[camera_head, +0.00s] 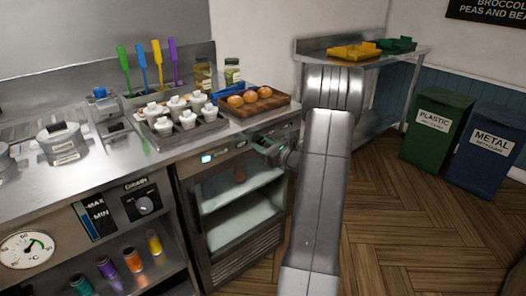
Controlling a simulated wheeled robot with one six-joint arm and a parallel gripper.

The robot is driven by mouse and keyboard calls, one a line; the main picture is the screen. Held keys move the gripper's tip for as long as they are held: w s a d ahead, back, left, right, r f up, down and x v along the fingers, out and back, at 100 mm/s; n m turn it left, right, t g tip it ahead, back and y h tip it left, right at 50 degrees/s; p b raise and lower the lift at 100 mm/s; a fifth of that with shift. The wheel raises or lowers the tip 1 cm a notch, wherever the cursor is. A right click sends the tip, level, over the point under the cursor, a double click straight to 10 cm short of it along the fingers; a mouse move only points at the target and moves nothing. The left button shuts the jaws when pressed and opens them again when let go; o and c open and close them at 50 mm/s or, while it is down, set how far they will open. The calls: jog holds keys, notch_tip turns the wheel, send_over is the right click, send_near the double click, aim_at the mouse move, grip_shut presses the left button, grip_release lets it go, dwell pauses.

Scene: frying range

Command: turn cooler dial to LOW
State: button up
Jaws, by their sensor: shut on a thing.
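The cooler (240,200) is the glass-fronted cabinet under the steel counter, with a lit display (207,158) on its top panel (224,152). My gripper (262,143) is at the right part of that panel, shut on the cooler dial. The dial is mostly hidden by my gripper, so its pointer and the LOW mark cannot be read. My arm comes in from the right, in front of the cooler's right side.
A wooden board (275,105) with round brown items and a tray of lidded pots (182,125) stand on the counter above. A DRAIN knob (144,204) is on the left panel. Green (436,130) and blue bins (488,150) stand right; the floor before them is clear.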

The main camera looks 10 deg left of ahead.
jog(key=n+b, duration=0.2)
jog(key=b, duration=0.1)
jog(key=n+b, duration=0.2)
jog(key=n+h+b, duration=0.1)
jog(key=n+b, duration=0.1)
jog(key=b, duration=0.1)
jog(key=shift+f+b, duration=0.3)
jog(key=shift+b, duration=0.05)
jog(key=n+b, duration=0.3)
jog(key=b, duration=0.1)
jog(key=shift+r+t+b, duration=0.2)
jog(key=shift+t+b, duration=0.1)
jog(key=shift+r+n+b, duration=0.15)
jog(key=shift+n+b, duration=0.35)
jog(key=shift+n, duration=0.2)
jog(key=o, duration=1)
jog(key=shift+r, duration=0.1)
jog(key=p+v, duration=0.2)
jog(key=v, duration=1.2)
jog(key=shift+r, duration=0.15)
jog(key=shift+w+a, duration=0.1)
jog(key=shift+a, duration=0.1)
